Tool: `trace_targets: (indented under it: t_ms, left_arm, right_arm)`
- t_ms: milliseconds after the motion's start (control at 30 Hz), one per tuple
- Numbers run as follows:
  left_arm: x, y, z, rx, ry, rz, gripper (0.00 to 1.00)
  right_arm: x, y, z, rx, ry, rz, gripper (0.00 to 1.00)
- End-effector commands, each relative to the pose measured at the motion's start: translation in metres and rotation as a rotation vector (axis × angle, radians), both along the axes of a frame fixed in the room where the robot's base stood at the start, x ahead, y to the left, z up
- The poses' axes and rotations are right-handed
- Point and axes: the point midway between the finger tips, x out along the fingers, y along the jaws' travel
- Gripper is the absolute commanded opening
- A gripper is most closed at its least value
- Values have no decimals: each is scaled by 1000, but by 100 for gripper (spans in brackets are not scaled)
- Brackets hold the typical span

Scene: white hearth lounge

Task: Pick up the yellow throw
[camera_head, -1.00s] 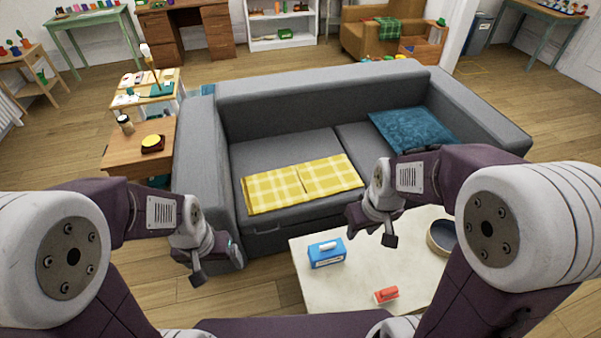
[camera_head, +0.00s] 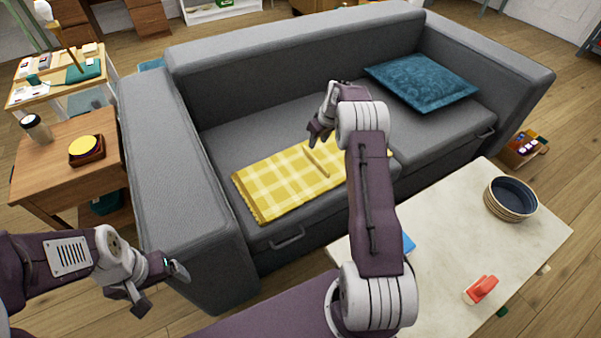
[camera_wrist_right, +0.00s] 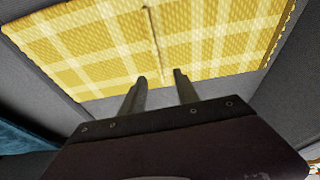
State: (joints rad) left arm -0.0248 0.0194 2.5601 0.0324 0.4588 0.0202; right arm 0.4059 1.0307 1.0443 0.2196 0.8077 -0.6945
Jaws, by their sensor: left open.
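The yellow checked throw (camera_head: 275,184) lies folded flat on the front left part of the grey sofa seat. It also fills the upper part of the right wrist view (camera_wrist_right: 100,45), with a dark fold line across it. My right gripper (camera_head: 318,142) is over the sofa near the throw's back edge. In the right wrist view its two fingers (camera_wrist_right: 158,88) are apart, with nothing between them, pointing at the throw. My left gripper (camera_head: 160,285) is open and empty, low in front of the sofa's left arm.
The grey sofa (camera_head: 160,170) has a teal cushion (camera_head: 420,80) at its right. A pale coffee table (camera_head: 450,240) in front holds a dark bowl (camera_head: 511,196), a red item (camera_head: 481,289) and a mostly hidden blue box (camera_head: 408,243). A wooden side table (camera_head: 60,165) stands left.

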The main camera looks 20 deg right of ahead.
Motion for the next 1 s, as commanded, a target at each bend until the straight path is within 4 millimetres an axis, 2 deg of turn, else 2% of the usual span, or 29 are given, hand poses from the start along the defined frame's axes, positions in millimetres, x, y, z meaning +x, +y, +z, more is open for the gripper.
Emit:
trace_targets:
  t_ms: [33,267,500,667,833,1000]
  left_arm:
    - [0,0,-14,0,0,0,85]
    - [0,0,-15,0,-1,0,85]
    - [0,0,-33,0,-1,0,85]
    - [0,0,-36,0,-1,0,85]
    - [0,0,-58,0,0,0,85]
    - [0,0,-61,0,0,0,85]
  right_arm:
    - [-5,-6,-21,5,11,-14,37]
    - [-8,-12,-24,6,14,-27,37]
    - [1,-10,-58,6,15,-26,37]
    - [4,-9,-65,6,14,-26,37]
    - [13,-2,-98,7,15,-25,37]
    - [18,-3,-110,6,13,-25,37]
